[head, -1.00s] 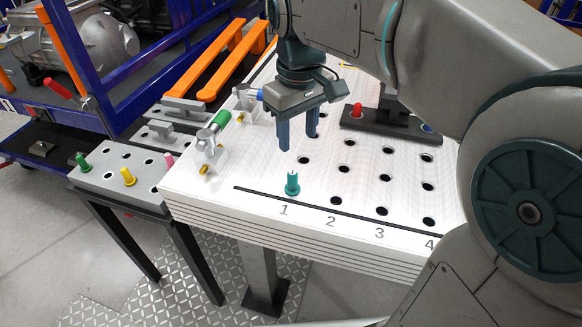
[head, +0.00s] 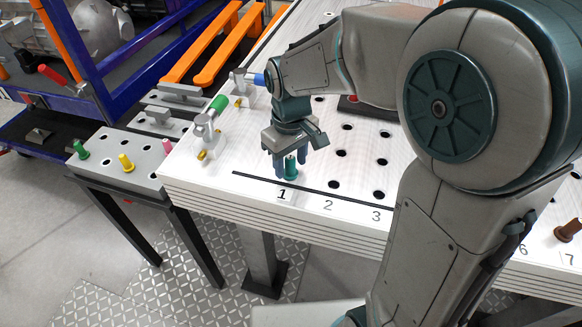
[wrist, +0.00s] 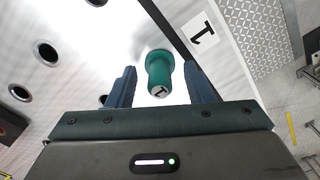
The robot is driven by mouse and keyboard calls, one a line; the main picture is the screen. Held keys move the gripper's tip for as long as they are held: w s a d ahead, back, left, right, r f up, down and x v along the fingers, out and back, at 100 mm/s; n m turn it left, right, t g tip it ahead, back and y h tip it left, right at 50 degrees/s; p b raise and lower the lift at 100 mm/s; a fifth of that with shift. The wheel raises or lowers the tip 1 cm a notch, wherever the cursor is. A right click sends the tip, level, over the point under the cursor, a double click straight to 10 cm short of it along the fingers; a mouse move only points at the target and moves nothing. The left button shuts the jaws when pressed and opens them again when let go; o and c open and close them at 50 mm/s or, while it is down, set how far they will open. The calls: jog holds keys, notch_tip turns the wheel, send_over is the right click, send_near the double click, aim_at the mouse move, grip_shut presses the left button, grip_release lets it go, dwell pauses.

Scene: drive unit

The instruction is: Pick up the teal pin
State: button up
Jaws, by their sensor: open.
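The teal pin (head: 291,168) stands upright on the white perforated table top (head: 230,190), by the printed number 1. My gripper (head: 290,165) is open and pointed down over the pin, with one finger on either side. In the wrist view my gripper (wrist: 162,85) has a visible gap to the pin on both sides. The fingers partly hide the pin in the head view.
Toggle clamps with a green handle (head: 219,104) and a blue handle (head: 259,79) stand left of my gripper. A side stand (head: 110,165) holds green, yellow and pink pins. Empty holes lie right of the teal pin.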

jog(key=shift+f, duration=0.4)
grip_shut()
jog(key=shift+r, duration=0.1)
